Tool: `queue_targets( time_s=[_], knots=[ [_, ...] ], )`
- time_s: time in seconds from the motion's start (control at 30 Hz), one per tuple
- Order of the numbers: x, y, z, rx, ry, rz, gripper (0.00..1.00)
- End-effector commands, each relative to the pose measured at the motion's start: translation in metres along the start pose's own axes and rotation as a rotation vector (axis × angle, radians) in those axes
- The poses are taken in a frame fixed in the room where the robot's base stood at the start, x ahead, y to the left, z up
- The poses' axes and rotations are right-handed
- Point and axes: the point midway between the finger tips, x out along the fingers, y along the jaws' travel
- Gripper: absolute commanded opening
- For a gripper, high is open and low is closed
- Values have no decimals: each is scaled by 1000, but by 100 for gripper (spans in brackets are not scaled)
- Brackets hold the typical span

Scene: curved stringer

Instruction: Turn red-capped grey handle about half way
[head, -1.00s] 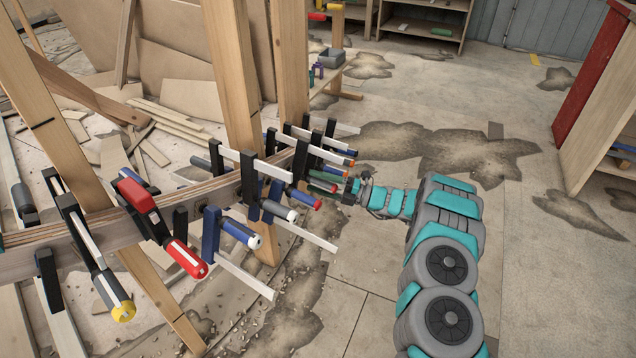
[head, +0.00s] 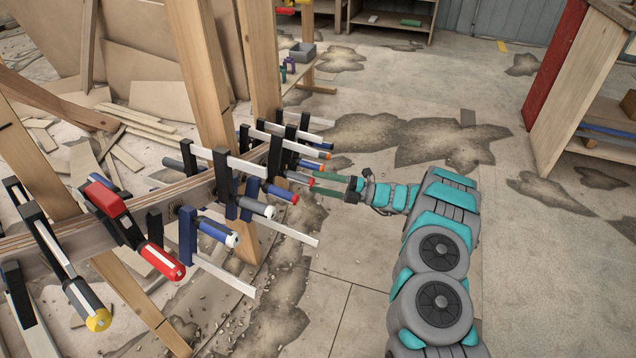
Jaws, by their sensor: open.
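A small grey handle with a red cap (head: 301,179) sits among the clamps at the far end of the curved wooden stringer (head: 196,190).
A wooden post (head: 205,85) stands behind. The floor on the right is open up to a red-sided cabinet (head: 553,85).

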Motion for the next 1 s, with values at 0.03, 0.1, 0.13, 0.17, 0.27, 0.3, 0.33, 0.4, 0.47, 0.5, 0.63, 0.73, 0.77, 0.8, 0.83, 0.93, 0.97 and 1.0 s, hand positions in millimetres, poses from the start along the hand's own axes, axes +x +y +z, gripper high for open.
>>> queue_targets(
  time_s=[0.03, 0.1, 0.13, 0.17, 0.27, 0.3, 0.33, 0.4, 0.47, 0.5, 0.63, 0.73, 0.77, 0.8, 0.83, 0.93, 0.97, 1.0],
  knots=[
    [0, 0, 0, 0, 0, 0, 66],
    [-2, 0, 0, 0, -1, 0, 66],
    [-4, 0, 0, 0, -1, 0, 66],
    [-6, 0, -1, 0, -1, -1, 66],
    [-15, 0, -2, 0, -2, 0, 66],
    [-19, 0, -2, -1, -2, 0, 66],
    [-21, 0, -3, -1, -2, 0, 66],
    [-28, 0, -4, -1, -2, -1, 66],
    [-33, 0, -4, -1, -2, -2, 66],
    [-37, 0, -5, -1, -3, -2, 66],
    [-48, 0, -7, -1, -2, -2, 66],
    [-57, 0, -8, -2, -1, -2, 66],
    [-60, 0, -9, -2, -2, -1, 66],
    [-63, 1, -9, -2, -2, -1, 66],
    [-66, 1, -10, -2, -1, 0, 66],
    [-74, 1, -11, -2, 0, 0, 66],
    [-77, 1, -12, -2, 0, 0, 66],
    [-81, 1, -12, -2, 0, 0, 66]
  ],
)
